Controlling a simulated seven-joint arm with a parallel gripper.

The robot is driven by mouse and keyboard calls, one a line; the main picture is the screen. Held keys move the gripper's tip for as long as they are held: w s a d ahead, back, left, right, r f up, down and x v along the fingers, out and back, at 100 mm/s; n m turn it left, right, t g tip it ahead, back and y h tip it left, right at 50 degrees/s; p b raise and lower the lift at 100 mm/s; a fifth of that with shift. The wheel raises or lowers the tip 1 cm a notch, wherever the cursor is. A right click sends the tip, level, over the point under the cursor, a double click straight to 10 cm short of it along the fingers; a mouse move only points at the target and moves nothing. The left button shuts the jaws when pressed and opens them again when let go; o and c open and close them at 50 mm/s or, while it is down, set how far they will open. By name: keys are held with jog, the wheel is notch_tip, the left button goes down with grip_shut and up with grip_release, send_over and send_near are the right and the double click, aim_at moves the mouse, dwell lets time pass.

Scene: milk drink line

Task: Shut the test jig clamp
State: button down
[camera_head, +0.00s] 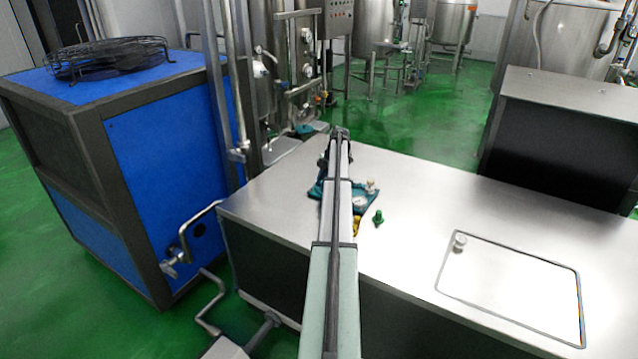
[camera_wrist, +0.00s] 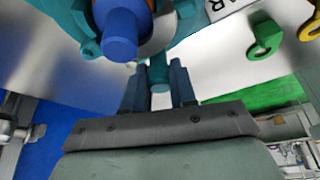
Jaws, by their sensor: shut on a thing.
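The test jig is a teal fixture (camera_head: 368,188) on the steel bench, partly hidden behind my arm in the head view. In the wrist view its teal body (camera_wrist: 80,14) surrounds a blue cylinder (camera_wrist: 120,36) at top left. A teal bar, which looks like the clamp handle (camera_wrist: 160,88), comes down from the jig. My gripper (camera_wrist: 159,72) is shut on this bar, with one dark finger on each side. In the head view my arm hides the grip. I cannot tell how far the clamp is closed.
A round gauge (camera_head: 360,202) and a green tag (camera_head: 378,217) are beside the jig; a yellow ring tag (camera_wrist: 310,28) is at the wrist view's top right. The steel bench (camera_head: 420,215) is clear to the right, up to a hatch (camera_head: 515,290). A blue cabinet (camera_head: 165,170) stands left.

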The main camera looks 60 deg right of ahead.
jog(key=shift+s+d+n+g, duration=0.3)
jog(key=shift+s+n+g, duration=0.1)
jog(key=shift+n, duration=0.4)
jog(key=c, duration=0.9)
grip_release()
jog(key=shift+r, duration=0.1)
jog(key=v, duration=1.3)
jog(key=shift+d+r, duration=0.2)
jog(key=shift+r, duration=0.05)
jog(key=shift+s, duration=0.1)
